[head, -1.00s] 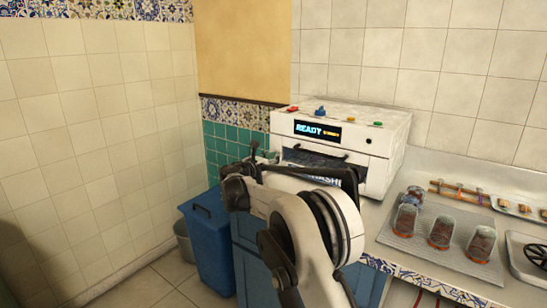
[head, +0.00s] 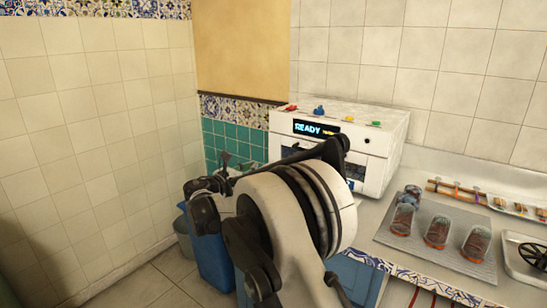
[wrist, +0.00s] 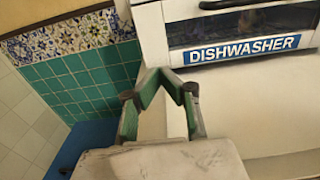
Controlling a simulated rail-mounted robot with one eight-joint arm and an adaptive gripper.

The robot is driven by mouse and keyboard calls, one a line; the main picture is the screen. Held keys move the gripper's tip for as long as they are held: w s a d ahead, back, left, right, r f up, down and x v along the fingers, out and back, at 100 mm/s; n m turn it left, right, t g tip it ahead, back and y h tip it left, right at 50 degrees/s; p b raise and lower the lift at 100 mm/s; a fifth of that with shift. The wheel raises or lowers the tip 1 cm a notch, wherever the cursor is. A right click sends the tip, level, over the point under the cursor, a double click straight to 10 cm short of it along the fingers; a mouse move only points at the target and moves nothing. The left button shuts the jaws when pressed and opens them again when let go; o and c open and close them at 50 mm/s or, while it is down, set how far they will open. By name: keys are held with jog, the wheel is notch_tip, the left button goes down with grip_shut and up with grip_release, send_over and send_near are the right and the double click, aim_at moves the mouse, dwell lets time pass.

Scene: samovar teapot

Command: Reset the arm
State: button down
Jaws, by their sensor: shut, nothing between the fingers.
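My gripper (wrist: 162,73) shows in the wrist view, its green-edged fingers converging at the tips with nothing held. It is in front of the white dishwasher (wrist: 150,30), whose blue DISHWASHER label and dark window show at upper right. In the head view the same white dishwasher (head: 387,168) stands on the counter with a lit READY display. My arm (head: 270,215) crosses in front of its left and lower part and hides much of its front. I cannot make out the fingertips clearly in the head view.
On the counter (head: 385,262), a grey mat (head: 465,266) holds several glasses (head: 437,231) right of the dishwasher. A wooden rack (head: 455,191) lies behind them and a black-and-white tray (head: 527,262) is at far right. A blue bin (head: 212,255) stands on the floor at left.

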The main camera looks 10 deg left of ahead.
jog(key=s+d+r+m+g+p, duration=0.1)
jog(key=s+d+r+m+g, duration=0.2)
jog(key=d, duration=0.5)
jog(key=s+d+r+m+y+p, duration=0.15)
jog(key=d+r+m, duration=0.25)
jog(key=d, duration=0.4)
jog(key=s+d+r+m+g+h, duration=0.1)
jog(key=s+d+r+m+g, duration=0.2)
jog(key=d, duration=0.6)
jog(key=s+d+r+m+g+y+p, duration=0.25)
jog(key=s+d+m, duration=0.45)
jog(key=s+d, duration=0.55)
jog(key=s+d+f+m+y+p, duration=0.1)
jog(key=s+m, duration=0.5)
jog(key=s, duration=0.8)
jog(key=s+d+f+m+y+p, duration=0.1)
jog(key=s+d+f+m+y, duration=0.2)
jog(key=s+m, duration=0.4)
jog(key=s+d+f, duration=0.1)
jog(key=s+f, duration=0.1)
jog(key=s, duration=0.5)
jog(key=shift+s+d+f+m+y, duration=0.2)
jog(key=shift+s+d+m+y, duration=0.1)
jog(key=shift+d+y, duration=0.1)
